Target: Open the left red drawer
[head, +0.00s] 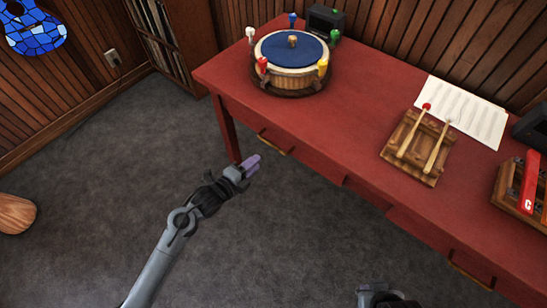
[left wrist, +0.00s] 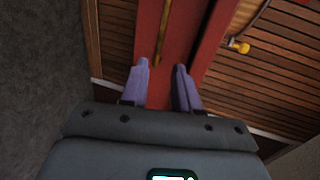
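The left red drawer (head: 300,157) is in the front of the red desk, under its top, and looks closed. Its brass handle (head: 274,144) shows in the head view. My left gripper (head: 252,165) is in front of the desk, a little left of and below that handle in the picture, apart from it. In the left wrist view my left gripper (left wrist: 162,78) has its two purple fingers apart with nothing between them. A brass bar (left wrist: 162,35), apparently the handle, lies beyond the fingertips against a red surface. Only part of my right arm shows at the bottom edge; its fingers are hidden.
The red desk (head: 350,122) carries a round drum-like stand (head: 290,85) with coloured pegs, a wooden rack (head: 405,168) with two mallets, and paper sheets (head: 462,108). A second drawer handle (head: 470,270) is at the right. Grey carpet (head: 100,200) before the desk is clear.

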